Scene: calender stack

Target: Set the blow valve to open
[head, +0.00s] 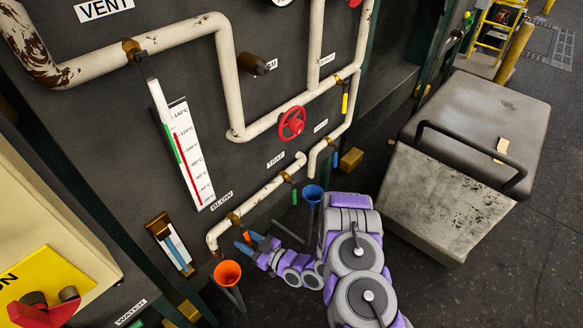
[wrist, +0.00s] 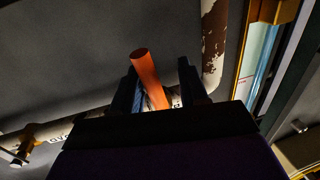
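The blow valve (head: 235,218) is a brass fitting on the lower cream pipe, just below the BLOW label (head: 221,202). Its orange lever (head: 253,236) shows only in part in the head view, at my fingers. My gripper (head: 246,243) reaches in low from the right, beside the valve. In the wrist view, the orange lever (wrist: 146,68) stands between my two dark fingers, with a gap to the right finger. My gripper looks open around the lever, not closed on it. The lever's lower end is hidden behind the gripper.
An orange funnel (head: 228,272) stands just below my gripper, and a blue funnel (head: 312,195) is right of the pipe. A red handwheel (head: 292,123) and a yellow lever (head: 345,103) are higher up. A grey cart (head: 455,160) stands at the right.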

